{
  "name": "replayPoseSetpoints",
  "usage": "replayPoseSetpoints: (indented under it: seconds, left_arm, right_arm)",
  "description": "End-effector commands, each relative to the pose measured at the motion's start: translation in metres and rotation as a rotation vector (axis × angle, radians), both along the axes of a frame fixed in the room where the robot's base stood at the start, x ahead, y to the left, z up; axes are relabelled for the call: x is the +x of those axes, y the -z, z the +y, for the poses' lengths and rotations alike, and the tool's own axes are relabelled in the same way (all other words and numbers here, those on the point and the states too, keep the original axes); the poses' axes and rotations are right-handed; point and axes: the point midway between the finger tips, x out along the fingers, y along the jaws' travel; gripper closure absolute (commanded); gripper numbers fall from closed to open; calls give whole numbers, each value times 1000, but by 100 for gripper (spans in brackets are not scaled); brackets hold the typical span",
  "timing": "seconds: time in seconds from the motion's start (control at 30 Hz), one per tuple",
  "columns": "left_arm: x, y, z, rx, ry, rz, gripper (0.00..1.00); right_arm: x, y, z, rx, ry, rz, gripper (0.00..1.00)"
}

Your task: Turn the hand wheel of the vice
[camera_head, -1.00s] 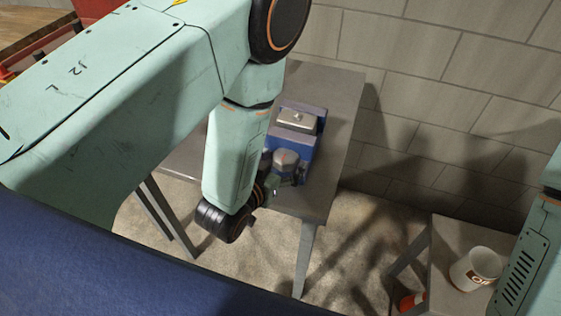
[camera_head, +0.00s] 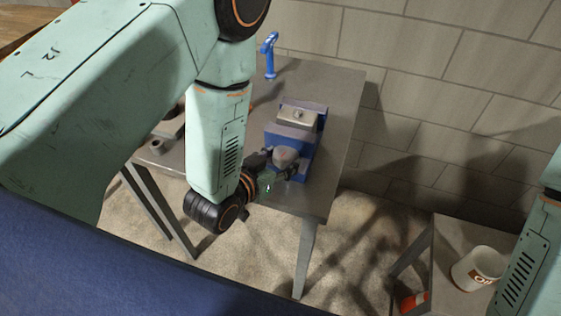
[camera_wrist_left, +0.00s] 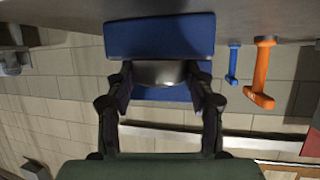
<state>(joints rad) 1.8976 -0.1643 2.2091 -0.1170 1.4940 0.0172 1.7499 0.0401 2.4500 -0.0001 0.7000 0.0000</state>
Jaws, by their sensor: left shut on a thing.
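The blue vice (camera_head: 301,139) stands on a grey metal table, with a grey block (camera_head: 298,116) on its top. Its grey, rounded hand wheel (camera_head: 287,156) is on the near side. My left gripper (camera_head: 279,165) is shut on the hand wheel, its dark fingers on either side of the rim. In the left wrist view the gripper (camera_wrist_left: 161,78) has the hand wheel (camera_wrist_left: 160,73) between its fingertips, in front of the blue vice body (camera_wrist_left: 160,38). My right gripper is out of view.
The grey table (camera_head: 335,110) has a blue tool (camera_head: 269,55) at its back edge. In the left wrist view an orange tool (camera_wrist_left: 263,72) is beside the blue one. A white cup (camera_head: 477,268) stands on a low table at right. A block wall (camera_head: 460,70) is behind.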

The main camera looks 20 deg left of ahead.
Motion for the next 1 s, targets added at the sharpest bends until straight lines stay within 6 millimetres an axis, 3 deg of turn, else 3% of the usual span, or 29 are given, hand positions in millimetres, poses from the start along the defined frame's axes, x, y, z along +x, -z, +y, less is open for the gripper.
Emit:
replayPoseSetpoints:
  seconds: [0.47, 0.5, 0.77, 1.0]
  left_arm:
    - [-1, 0, 1, 0, 41, -2, 78]
    - [-1, 0, 1, 0, 40, -2, 46]
    - [-1, 0, 1, 0, 41, -2, 24]
    - [-1, 0, 1, -1, 41, -3, 24]
  right_arm:
    - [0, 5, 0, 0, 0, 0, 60]
    - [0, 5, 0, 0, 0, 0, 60]
    - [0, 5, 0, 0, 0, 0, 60]
    - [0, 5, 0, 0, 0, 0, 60]
